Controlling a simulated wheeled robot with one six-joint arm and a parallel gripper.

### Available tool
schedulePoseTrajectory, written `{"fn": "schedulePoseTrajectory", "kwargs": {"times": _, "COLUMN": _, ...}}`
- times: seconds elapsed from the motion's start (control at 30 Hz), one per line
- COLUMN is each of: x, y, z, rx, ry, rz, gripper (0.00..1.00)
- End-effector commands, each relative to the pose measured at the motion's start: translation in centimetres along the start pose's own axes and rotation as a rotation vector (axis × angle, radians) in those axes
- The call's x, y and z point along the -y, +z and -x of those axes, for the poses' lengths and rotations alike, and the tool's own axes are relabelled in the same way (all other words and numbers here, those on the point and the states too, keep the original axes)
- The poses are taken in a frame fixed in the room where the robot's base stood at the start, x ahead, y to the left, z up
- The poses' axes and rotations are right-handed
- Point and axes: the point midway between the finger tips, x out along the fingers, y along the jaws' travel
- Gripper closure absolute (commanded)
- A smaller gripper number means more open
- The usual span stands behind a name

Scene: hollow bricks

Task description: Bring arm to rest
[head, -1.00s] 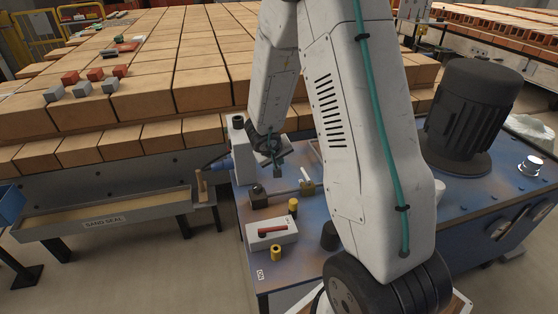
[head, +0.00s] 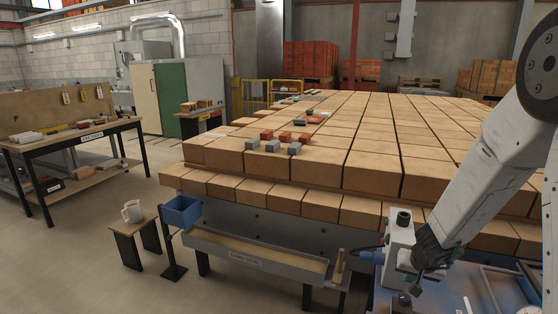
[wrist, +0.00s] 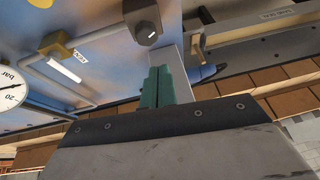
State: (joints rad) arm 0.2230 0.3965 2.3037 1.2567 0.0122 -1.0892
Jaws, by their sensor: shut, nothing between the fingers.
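My arm (head: 490,165) reaches down from the right edge of the head view, bent, with its wrist low over the blue machine top (head: 385,300). My gripper (head: 418,287) is at the lower right, beside a pale grey block-shaped unit (head: 398,250). In the wrist view the green fingers of my gripper (wrist: 157,75) are together with nothing between them. A dark knob (wrist: 143,25) shows just past the fingertips; whether they touch it I cannot tell.
A stack of tan bricks (head: 375,178) fills the middle, with small red and grey blocks on it. The sand seal trough (head: 258,258) runs along its front. A gauge (wrist: 10,90) and pipework lie near my gripper. Open floor (head: 85,255) is at left.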

Motion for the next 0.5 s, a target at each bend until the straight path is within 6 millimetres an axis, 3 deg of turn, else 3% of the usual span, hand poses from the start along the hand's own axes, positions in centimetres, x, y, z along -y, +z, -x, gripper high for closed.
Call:
{"fn": "schedulePoseTrajectory", "kwargs": {"times": 0.1, "x": 4.3, "y": 1.2, "z": 4.3, "rx": 0.060, "ry": -0.175, "rz": -0.002, "gripper": 1.00}}
{"fn": "schedulePoseTrajectory", "kwargs": {"times": 0.23, "x": 7.6, "y": 4.0, "z": 10.0, "rx": 0.180, "ry": -0.305, "rz": 0.023, "gripper": 1.00}}
{"fn": "schedulePoseTrajectory", "kwargs": {"times": 0.37, "x": 8.8, "y": 7.9, "z": 16.4, "rx": 0.322, "ry": -0.348, "rz": 0.079, "gripper": 1.00}}
{"fn": "schedulePoseTrajectory", "kwargs": {"times": 0.5, "x": 7.8, "y": 12.2, "z": 22.5, "rx": 0.450, "ry": -0.295, "rz": 0.146, "gripper": 1.00}}
